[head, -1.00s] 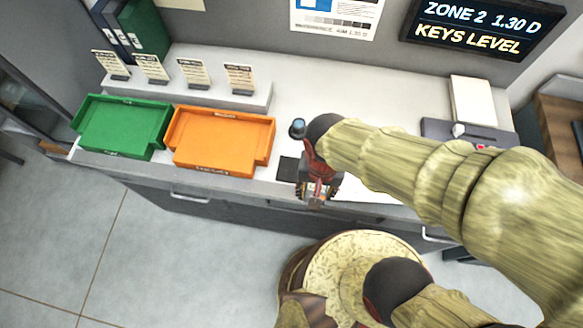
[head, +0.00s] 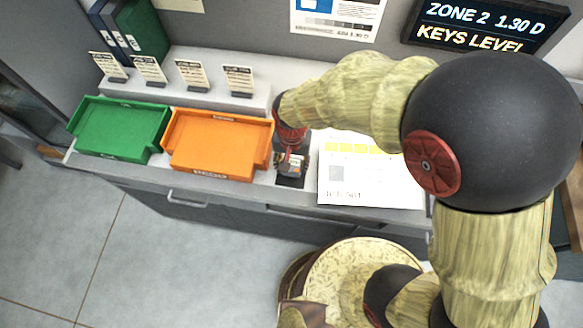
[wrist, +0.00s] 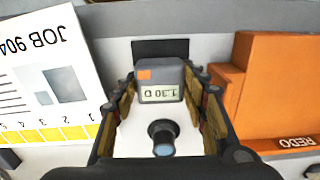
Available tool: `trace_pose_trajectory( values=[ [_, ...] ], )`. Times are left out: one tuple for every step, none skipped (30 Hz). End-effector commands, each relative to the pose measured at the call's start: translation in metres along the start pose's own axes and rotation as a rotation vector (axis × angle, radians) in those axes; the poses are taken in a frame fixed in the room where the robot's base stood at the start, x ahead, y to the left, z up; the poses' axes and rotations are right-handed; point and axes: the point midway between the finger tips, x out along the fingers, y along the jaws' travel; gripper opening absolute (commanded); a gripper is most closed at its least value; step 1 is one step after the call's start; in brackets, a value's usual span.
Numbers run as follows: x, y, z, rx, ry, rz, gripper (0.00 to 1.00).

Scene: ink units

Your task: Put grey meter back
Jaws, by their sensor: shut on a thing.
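The grey meter (wrist: 160,85), with an orange patch and a display reading 1.30 D, sits between the fingers of my gripper (wrist: 160,100) in the wrist view. My gripper is shut on it. In the head view my gripper (head: 291,163) is low over the counter's front part, between the orange tray and the white sheet. A dark mat (head: 291,182) shows just in front of the meter. It also shows beyond the meter in the wrist view (wrist: 160,47). I cannot tell whether the meter touches the surface.
An orange tray (head: 217,172) and a green tray (head: 112,152) stand to the left. A white job sheet (head: 370,190) lies to the right. A dark knob-like piece with a bluish top (wrist: 162,137) stands close to the meter. Cards on a raised shelf (head: 190,88) are behind.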

Motion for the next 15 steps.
trace_pose_trajectory(
  values=[
    [0.004,-0.001,-0.002,0.000,-0.001,0.001,0.16],
    [0.007,-0.002,-0.004,0.000,-0.001,0.001,0.16],
    [0.013,-0.002,-0.003,0.000,-0.002,0.002,0.16],
    [0.017,-0.002,-0.002,0.000,-0.003,0.002,0.16],
    [0.022,-0.001,-0.002,0.000,-0.003,0.003,0.16],
    [0.028,-0.001,-0.002,0.000,-0.003,0.002,0.16],
    [0.031,-0.002,-0.002,0.000,-0.003,0.002,0.16],
    [0.034,-0.002,-0.002,0.000,-0.002,0.002,0.16],
    [0.035,-0.002,-0.003,0.000,-0.001,0.001,0.16],
    [0.035,-0.002,-0.003,0.000,0.000,0.000,0.16],
    [0.035,-0.002,-0.003,0.000,0.001,0.000,0.16],
    [0.034,-0.002,-0.003,0.000,0.001,-0.001,0.16],
    [0.034,-0.002,-0.003,0.000,0.001,0.000,0.16],
    [0.034,-0.002,-0.003,0.000,0.000,0.000,0.16],
    [0.034,-0.002,-0.003,0.000,0.000,0.000,0.16]
  ],
)
